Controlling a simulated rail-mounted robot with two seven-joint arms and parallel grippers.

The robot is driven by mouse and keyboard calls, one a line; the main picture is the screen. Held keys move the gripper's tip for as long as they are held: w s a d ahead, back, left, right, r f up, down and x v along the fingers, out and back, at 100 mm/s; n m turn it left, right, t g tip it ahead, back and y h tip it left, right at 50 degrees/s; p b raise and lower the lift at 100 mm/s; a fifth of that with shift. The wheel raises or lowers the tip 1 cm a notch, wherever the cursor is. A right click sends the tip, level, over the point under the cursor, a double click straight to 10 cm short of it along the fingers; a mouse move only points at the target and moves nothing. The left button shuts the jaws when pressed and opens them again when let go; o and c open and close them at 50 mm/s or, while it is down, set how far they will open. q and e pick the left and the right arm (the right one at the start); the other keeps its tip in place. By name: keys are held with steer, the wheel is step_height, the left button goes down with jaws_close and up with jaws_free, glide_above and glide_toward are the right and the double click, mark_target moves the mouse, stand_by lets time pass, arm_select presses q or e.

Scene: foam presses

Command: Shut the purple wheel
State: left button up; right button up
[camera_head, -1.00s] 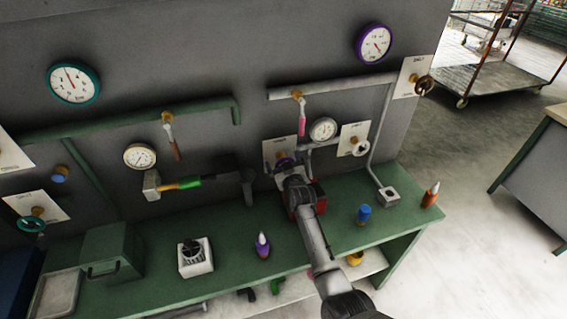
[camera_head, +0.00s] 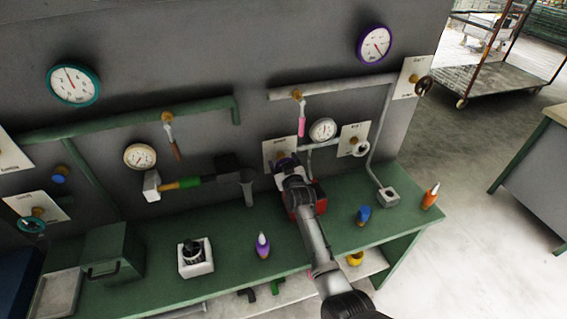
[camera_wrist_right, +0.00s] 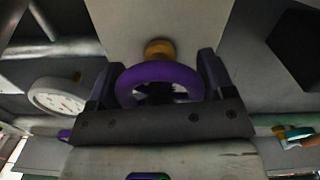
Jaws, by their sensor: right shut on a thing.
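The purple wheel (camera_wrist_right: 160,72) sits on a brass stem in front of a pale plate on the wall. In the head view only a bit of the purple wheel (camera_head: 287,161) shows behind my right gripper (camera_head: 286,171). In the right wrist view the two dark fingers of my right gripper (camera_wrist_right: 157,78) stand on either side of the wheel's rim, shut on it. The lower part of the wheel is hidden behind the gripper's body. My left gripper is not in view.
A green bench (camera_head: 225,222) runs below the wall. A purple bottle (camera_head: 262,246), a blue item (camera_head: 363,215) and an orange bottle (camera_head: 430,196) stand on it. A small gauge (camera_head: 322,130) and a white wheel (camera_head: 360,148) are right of the purple wheel.

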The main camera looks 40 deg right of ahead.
steer(key=shift+m+p, duration=1.35)
steer(key=shift+m, duration=7.65)
steer(key=o, duration=0.9)
steer(key=shift+s, duration=0.15)
